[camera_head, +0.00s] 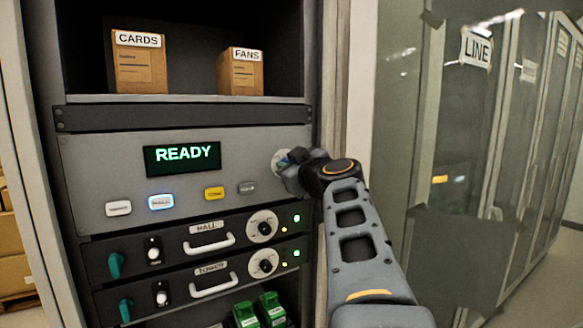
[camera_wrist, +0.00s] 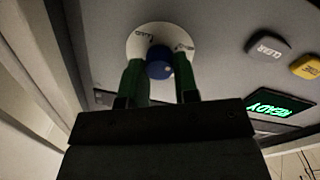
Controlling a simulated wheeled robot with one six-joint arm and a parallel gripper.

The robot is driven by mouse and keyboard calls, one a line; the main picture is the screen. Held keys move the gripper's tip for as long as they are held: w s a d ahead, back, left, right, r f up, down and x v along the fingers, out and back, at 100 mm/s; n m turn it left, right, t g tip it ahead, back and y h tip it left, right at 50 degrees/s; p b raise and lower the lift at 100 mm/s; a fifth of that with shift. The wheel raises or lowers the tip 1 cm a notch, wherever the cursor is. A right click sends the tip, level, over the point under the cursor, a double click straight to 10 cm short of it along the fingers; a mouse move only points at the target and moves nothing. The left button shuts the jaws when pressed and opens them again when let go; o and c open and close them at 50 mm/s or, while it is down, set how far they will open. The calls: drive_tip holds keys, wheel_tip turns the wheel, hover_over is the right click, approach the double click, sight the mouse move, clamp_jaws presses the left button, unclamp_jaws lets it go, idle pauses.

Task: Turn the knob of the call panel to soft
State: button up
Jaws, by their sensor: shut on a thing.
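The grey call panel (camera_head: 95,165) has a lit screen reading READY (camera_head: 182,156) and a row of buttons. Its knob (camera_wrist: 158,66) is blue and sits on a round white dial (camera_wrist: 138,42); the dial's edge shows in the head view (camera_head: 279,157). Small dark labels on the dial are too blurred to read. My gripper (camera_head: 289,168) is at the panel's right end and hides most of the knob there. In the wrist view its green fingers (camera_wrist: 159,76) stand on either side of the knob, shut on it. Where the knob points cannot be told.
White, blue-lit, yellow (camera_head: 214,193) and grey (camera_head: 247,188) buttons line the panel left of my gripper. Below are the HALL (camera_head: 207,227) and lower drawer units with handles and dials. Boxes CARDS (camera_head: 139,65) and FANS (camera_head: 240,72) stand on the shelf above. A cabinet post is close right.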

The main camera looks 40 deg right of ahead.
drive_tip(key=shift+d+m+y+b, duration=0.15)
drive_tip(key=shift+m+b, duration=1.2)
drive_tip(key=shift+m, duration=2.85)
drive_tip(key=shift+d+m+y+b, duration=0.2)
drive_tip(key=shift+m+b, duration=1.15)
drive_tip(key=shift+m, duration=2.85)
drive_tip(key=shift+a, duration=0.15)
drive_tip(key=o, duration=0.9)
drive_tip(key=shift+o, duration=0.2)
drive_tip(key=shift+s, duration=0.15)
